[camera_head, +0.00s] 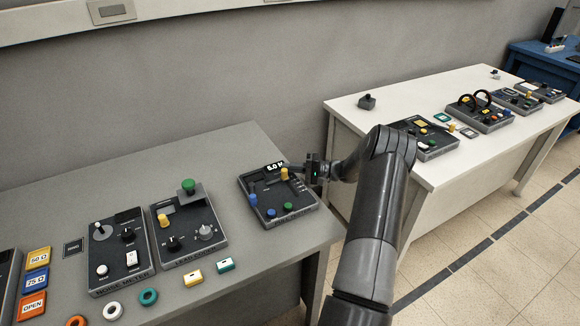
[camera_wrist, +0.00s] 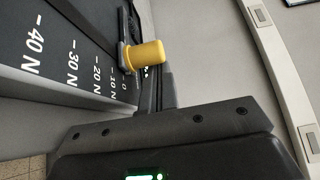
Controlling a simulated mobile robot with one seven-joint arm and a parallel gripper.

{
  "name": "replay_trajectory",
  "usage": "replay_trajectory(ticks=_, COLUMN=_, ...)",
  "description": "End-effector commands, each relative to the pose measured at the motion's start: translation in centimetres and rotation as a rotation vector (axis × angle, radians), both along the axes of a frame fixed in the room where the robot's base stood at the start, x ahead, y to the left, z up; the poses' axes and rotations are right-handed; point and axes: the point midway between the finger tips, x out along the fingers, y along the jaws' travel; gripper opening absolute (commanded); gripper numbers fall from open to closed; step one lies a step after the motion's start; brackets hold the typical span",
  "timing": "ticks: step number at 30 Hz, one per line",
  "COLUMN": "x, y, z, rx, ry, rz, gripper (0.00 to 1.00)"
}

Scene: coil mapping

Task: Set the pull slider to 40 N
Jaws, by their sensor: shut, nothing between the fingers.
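The force panel (camera_head: 262,210) stands at the right end of the grey table, with a small lit display (camera_head: 275,168) on its far edge; its digits look like 5.0 but are hard to read. The yellow slider knob (camera_head: 284,174) is near the panel's far right. In the wrist view the yellow knob (camera_wrist: 147,55) sits near the 0 end of a printed scale (camera_wrist: 70,65) that runs to 40 N. My gripper (camera_head: 294,169) is shut and empty, close beside the knob. Whether the fingers touch the knob I cannot tell.
The panel also has a blue-topped lever (camera_head: 252,199) and blue and green knobs (camera_head: 288,207). Left of it are two more dark panels (camera_head: 186,234) and small coloured blocks. A white table (camera_head: 375,113) with more devices stands to the right. A grey wall rises behind.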

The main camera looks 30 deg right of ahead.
Motion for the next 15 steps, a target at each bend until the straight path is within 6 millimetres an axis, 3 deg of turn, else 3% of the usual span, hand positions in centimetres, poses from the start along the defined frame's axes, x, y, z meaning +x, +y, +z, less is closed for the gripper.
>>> replay_trajectory(ticks=8, x=-0.6, y=-0.1, z=0.0, rx=0.001, ry=0.001, rz=-0.001, gripper=0.00)
replay_trajectory(ticks=15, x=-5.1, y=-0.1, z=0.1, rx=0.000, ry=0.002, rz=-0.001, gripper=0.00)
